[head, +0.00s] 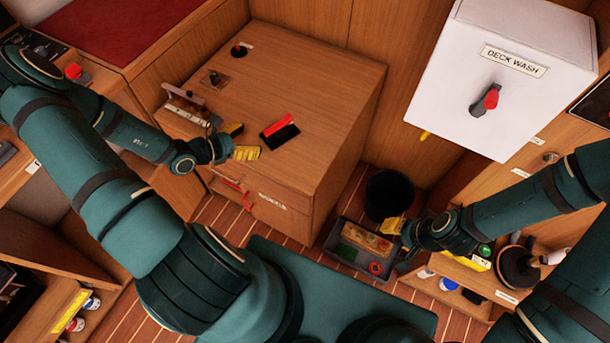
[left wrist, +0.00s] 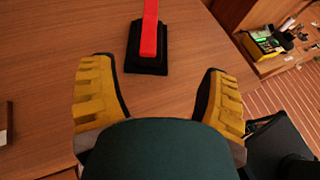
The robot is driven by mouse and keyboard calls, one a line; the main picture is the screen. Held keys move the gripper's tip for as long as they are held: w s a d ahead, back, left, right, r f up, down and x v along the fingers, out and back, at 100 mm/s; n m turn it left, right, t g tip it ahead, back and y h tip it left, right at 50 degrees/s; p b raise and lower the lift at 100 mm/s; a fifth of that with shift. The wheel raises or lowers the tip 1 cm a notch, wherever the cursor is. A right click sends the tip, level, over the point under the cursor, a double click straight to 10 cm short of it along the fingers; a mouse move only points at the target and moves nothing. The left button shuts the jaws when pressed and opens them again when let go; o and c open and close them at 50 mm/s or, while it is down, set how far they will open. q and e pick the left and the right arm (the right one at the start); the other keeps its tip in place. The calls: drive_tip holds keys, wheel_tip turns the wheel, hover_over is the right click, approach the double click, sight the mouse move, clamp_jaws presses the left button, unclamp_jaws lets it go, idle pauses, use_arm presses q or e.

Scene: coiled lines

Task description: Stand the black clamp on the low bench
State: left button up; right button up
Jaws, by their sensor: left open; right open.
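A black clamp with a red lever (head: 283,136) rests on the wooden cabinet top (head: 325,85), near its front edge. In the left wrist view the clamp's black body (left wrist: 147,60) lies just beyond the fingertips, its red lever pointing away. I cannot tell whether it stands or lies on its side. My left gripper (head: 240,141) is open and empty, left of the clamp and apart from it. Its two yellow fingers (left wrist: 160,95) are spread wide in the wrist view. My right gripper (head: 397,232) is above the right edge of a dark tray, with one yellow finger showing.
The dark tray (head: 336,254) on the floor holds several small items. A black bucket (head: 389,190) stands behind it. A wooden handled fitting (head: 185,97) and small knobs (head: 214,79) are on the cabinet's left side. A white deck wash box (head: 520,60) overhangs at right.

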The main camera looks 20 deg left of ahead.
use_arm(q)
drive_tip(key=s+d+m+g+h, duration=0.1)
drive_tip(key=d+m+g, duration=0.1)
drive_tip(key=d, duration=0.2)
drive_tip(key=s+d+f+m+g+h, duration=0.1)
drive_tip(key=d+m+g, duration=0.1)
drive_tip(key=d, duration=0.3)
drive_tip(key=s+d+f+m+g+h, duration=0.1)
drive_tip(key=s+d+m+g, duration=0.1)
drive_tip(key=d+m+g, duration=0.1)
drive_tip(key=shift+d+f+m, duration=0.15)
drive_tip(key=shift+d+m, duration=0.45)
drive_tip(key=shift+d, duration=0.3)
drive_tip(key=s+d+m+g+y, duration=0.3)
drive_tip(key=d+m, duration=0.9)
drive_tip(key=m, duration=0.8)
drive_tip(key=f+y, duration=0.1)
drive_tip(key=y, duration=0.1)
drive_tip(key=shift+s+d+y, duration=0.2)
drive_tip(key=shift+s+y, duration=0.1)
drive_tip(key=shift+s, duration=0.1)
